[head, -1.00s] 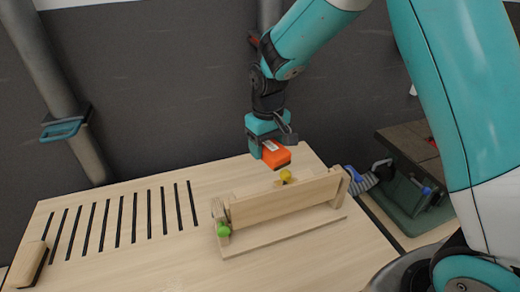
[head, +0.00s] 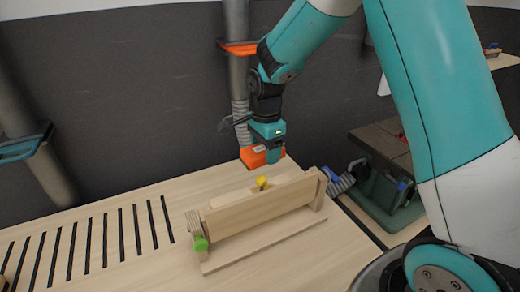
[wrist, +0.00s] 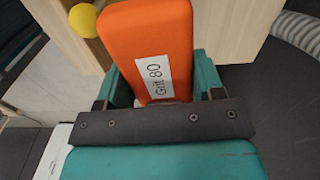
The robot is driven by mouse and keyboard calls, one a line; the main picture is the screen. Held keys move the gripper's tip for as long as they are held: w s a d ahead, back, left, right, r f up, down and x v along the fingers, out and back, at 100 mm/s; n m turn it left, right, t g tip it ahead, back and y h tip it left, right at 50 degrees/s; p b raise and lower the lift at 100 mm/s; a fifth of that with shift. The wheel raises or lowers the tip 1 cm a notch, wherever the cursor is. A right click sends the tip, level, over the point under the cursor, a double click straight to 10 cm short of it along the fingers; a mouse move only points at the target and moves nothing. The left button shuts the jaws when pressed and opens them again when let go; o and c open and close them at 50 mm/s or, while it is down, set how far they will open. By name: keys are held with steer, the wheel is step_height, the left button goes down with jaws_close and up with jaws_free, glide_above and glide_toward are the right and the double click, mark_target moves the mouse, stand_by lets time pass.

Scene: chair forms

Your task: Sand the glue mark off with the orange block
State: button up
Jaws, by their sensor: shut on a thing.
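My gripper (head: 273,147) is shut on the orange block (head: 256,156) and holds it in the air behind the wooden form (head: 262,207). In the wrist view, the block (wrist: 150,40) sits between my teal jaws and shows a white label reading "Grit 80". The block appears apart from the form and the bench. A yellow knob (head: 262,182) is on the form's back side, close below the block; it also shows in the wrist view (wrist: 83,20). I cannot make out the glue mark in either view.
A green knob (head: 201,243) is at the form's left end. Grey pipes, one with an orange collar (head: 238,47), stand behind. A dark green machine (head: 385,195) stands at the right.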

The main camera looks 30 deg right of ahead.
steer(key=shift+d+f+m, duration=0.1)
steer(key=shift+f+m, duration=0.25)
steer(key=shift+m, duration=0.05)
step_height(320, 180, down, 7)
steer(key=b, duration=0.6)
steer(key=shift+f+b, duration=0.2)
steer(key=shift+b, duration=0.1)
steer(key=shift+f+b, duration=0.4)
steer(key=shift+f, duration=0.15)
stand_by(0.4)
steer(key=shift+d, duration=0.15)
